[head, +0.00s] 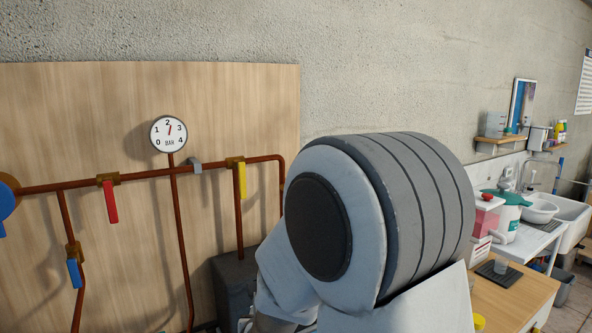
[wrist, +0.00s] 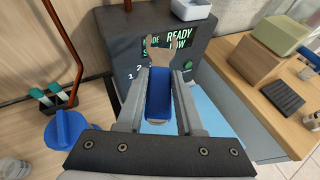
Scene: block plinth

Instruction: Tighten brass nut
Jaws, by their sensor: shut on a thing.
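My gripper (wrist: 160,76) shows in the wrist view, shut on the blue handle (wrist: 158,95) of a spanner. The spanner's tan, forked open end (wrist: 159,52) points away from me, in front of a dark box, and I see no nut between its jaws. In the head view, brass-coloured fittings sit on the copper pipes: at the red lever (head: 108,180), at the yellow lever (head: 236,162) and above the blue lever (head: 73,250). I cannot tell which, if any, is the brass nut. My arm hides the gripper in the head view.
A round gauge (head: 168,134) reads between 2 and 3 on the wooden panel (head: 245,100). The dark box (wrist: 118,62) has a lit display with "READY". A wooden bench (wrist: 262,102) with boxes stands at right. A blue object (wrist: 68,130) lies low left.

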